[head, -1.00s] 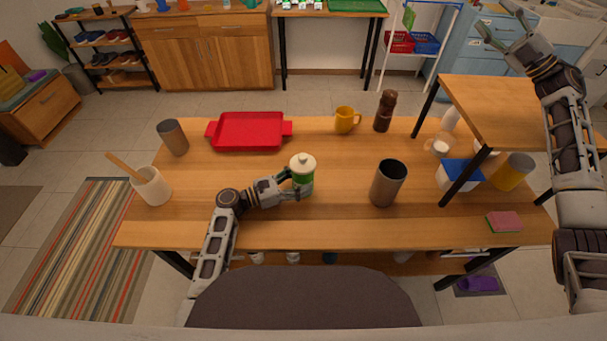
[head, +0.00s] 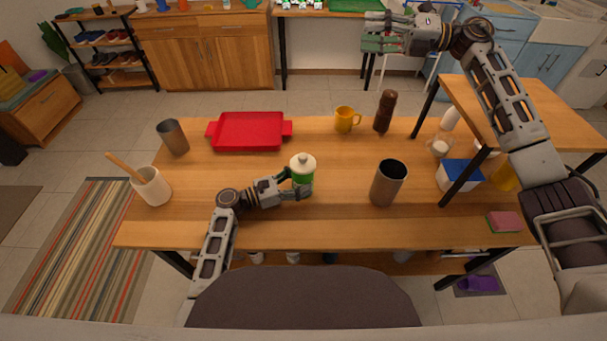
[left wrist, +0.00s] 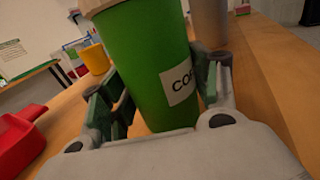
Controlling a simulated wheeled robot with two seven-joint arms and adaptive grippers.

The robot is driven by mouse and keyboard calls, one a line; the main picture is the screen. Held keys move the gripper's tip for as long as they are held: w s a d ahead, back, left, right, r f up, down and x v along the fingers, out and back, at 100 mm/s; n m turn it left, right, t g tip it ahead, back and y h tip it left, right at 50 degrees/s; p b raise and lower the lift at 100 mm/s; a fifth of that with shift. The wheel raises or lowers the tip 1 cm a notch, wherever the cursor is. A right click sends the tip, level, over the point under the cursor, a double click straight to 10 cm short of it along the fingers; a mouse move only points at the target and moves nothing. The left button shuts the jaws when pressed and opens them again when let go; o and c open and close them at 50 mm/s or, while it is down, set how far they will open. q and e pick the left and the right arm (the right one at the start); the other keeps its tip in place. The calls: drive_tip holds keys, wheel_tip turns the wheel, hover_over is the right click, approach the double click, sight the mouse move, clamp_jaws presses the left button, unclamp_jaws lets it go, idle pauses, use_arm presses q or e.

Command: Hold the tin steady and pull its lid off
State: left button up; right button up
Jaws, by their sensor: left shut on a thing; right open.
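The tin (head: 302,180) stands upright on the table, green with a cream lid (head: 303,162) that has a small knob on top. In the left wrist view the green tin (left wrist: 150,60) shows a white label with partly hidden lettering. The lid sits on the tin. My left gripper (head: 301,190) is shut around the tin's body, with a finger on each side. My right gripper (head: 377,33) is open and empty, held high beyond the table's back edge, far from the tin.
A grey cup (head: 388,184) stands right of the tin. A red tray (head: 250,132), a yellow mug (head: 345,119) and a brown grinder (head: 385,111) are behind. A raised wooden shelf (head: 500,105) stands at right under my right arm.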

drive_tip(key=s+a+f+n+g+h, duration=0.3)
drive_tip(key=a+n, duration=0.1)
drive_tip(key=a, duration=0.5)
drive_tip(key=n+h, duration=1.1)
drive_tip(key=h, duration=0.3)
hover_over(303, 156)
drive_tip(key=shift+t, duration=0.3)
drive_tip(key=shift+f, duration=7.9)
drive_tip(key=shift+f, duration=0.1)
drive_tip(key=shift+f, duration=4.95)
drive_tip(key=shift+f, duration=0.1)
